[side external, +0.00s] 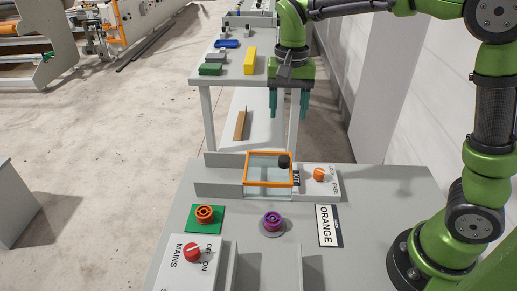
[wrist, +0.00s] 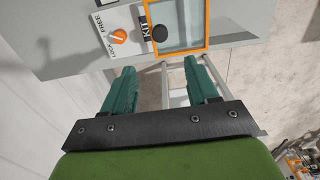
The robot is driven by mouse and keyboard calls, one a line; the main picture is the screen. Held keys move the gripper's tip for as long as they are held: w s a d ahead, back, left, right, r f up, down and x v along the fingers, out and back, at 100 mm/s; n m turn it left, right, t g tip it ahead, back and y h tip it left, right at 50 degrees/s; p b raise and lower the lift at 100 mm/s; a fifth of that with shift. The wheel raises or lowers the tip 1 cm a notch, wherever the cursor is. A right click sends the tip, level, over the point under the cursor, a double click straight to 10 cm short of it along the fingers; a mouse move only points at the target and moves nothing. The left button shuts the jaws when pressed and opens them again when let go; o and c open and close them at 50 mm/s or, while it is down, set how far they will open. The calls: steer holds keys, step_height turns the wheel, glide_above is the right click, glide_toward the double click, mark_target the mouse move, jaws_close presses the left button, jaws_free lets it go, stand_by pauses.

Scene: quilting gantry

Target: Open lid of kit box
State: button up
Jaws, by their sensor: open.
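The kit box (side external: 246,178) stands at the far edge of the grey table. Its lid (side external: 268,154) is a clear pane in an orange frame, and it looks shut. A black round knob (side external: 284,161) sits on the lid near its right side. In the wrist view the knob (wrist: 159,33) and orange frame (wrist: 207,25) show at the top, beyond the fingertips. My gripper (side external: 289,103) is open and empty, with teal fingers pointing down, above and beyond the box. The wrist view shows both fingers (wrist: 162,72) apart with nothing between them.
An orange lock/free dial (side external: 319,174) sits on a white panel right of the box. Orange (side external: 204,213) and purple (side external: 272,221) spools, an ORANGE sign (side external: 326,225) and a red MAINS switch (side external: 192,252) occupy the near table. A rear bench (side external: 228,83) holds coloured blocks.

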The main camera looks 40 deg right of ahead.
mark_target(284, 158)
step_height(284, 158, down, 15)
steer(key=shift+r, duration=0.15)
steer(key=shift+c, duration=0.4)
jaws_close()
